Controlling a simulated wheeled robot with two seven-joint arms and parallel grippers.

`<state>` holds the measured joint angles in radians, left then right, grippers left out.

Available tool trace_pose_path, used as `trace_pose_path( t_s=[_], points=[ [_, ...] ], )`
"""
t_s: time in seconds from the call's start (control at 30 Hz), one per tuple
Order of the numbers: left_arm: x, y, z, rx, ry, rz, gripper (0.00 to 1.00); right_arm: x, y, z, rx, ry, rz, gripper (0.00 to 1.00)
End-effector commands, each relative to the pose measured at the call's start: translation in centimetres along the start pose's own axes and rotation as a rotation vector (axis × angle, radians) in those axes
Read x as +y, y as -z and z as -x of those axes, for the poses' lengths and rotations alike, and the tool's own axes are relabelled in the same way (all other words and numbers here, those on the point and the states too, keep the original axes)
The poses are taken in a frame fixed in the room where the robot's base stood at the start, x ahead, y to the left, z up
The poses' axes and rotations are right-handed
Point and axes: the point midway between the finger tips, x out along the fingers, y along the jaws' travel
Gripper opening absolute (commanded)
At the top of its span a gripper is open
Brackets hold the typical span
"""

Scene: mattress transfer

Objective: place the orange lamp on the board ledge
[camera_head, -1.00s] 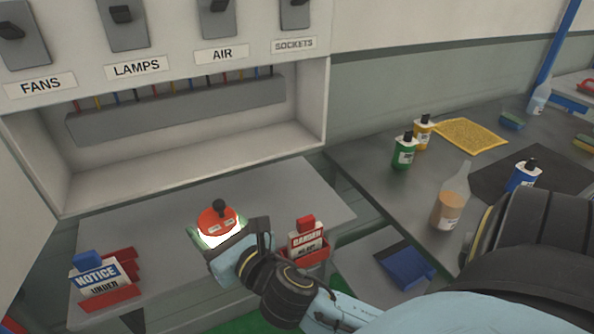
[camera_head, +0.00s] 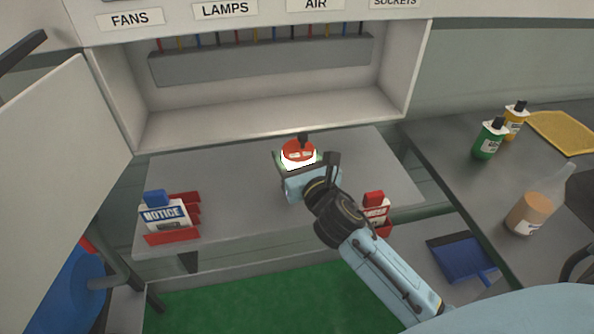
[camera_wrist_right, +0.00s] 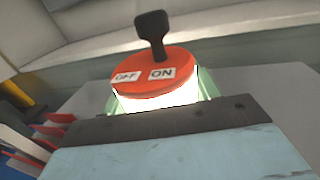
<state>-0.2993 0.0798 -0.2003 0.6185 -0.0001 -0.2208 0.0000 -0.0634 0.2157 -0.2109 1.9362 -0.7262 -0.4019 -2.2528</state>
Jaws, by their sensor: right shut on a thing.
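The orange lamp (camera_head: 298,152) has a round orange-red top, a black lever and a glowing white-green body. In the right wrist view the lamp (camera_wrist_right: 155,80) shows OFF and ON labels on its top. My right gripper (camera_head: 302,174) is shut on the lamp, at the back middle of the grey board ledge (camera_head: 235,190), below the open board recess. The gripper hides the lamp's base, so I cannot tell whether it touches the ledge. My left gripper is not in view.
A NOTICE sign holder (camera_head: 168,215) stands at the ledge's left and a red-and-white sign holder (camera_head: 375,210) at its right. An open grey door (camera_head: 60,150) is at left. A side counter (camera_head: 460,185) holds bottles. The ledge between the left holder and the lamp is clear.

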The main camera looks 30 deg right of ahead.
Motion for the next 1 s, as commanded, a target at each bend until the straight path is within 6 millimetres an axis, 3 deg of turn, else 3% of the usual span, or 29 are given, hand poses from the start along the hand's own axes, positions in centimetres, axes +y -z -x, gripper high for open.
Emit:
trace_pose_path(
  t_s=[0.2,0.63,0.67,0.7,0.8,1.0],
  points=[
    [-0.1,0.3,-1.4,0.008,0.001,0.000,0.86,0.0,3.1,0.0,0.001,0.001,-0.001,0.25],
    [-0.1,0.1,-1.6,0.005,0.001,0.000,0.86,0.0,3.5,0.0,-0.001,-0.001,0.000,0.25],
    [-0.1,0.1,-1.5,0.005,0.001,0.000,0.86,0.0,3.6,0.1,0.002,0.000,0.000,0.64],
    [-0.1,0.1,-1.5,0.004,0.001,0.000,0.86,0.0,3.6,0.1,0.002,0.000,0.000,0.70],
    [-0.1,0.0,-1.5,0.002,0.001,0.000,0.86,0.0,3.6,0.1,0.002,0.000,0.000,0.82],
    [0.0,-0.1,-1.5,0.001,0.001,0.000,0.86,0.0,3.6,0.1,0.003,0.000,0.000,0.82]
  ],
)
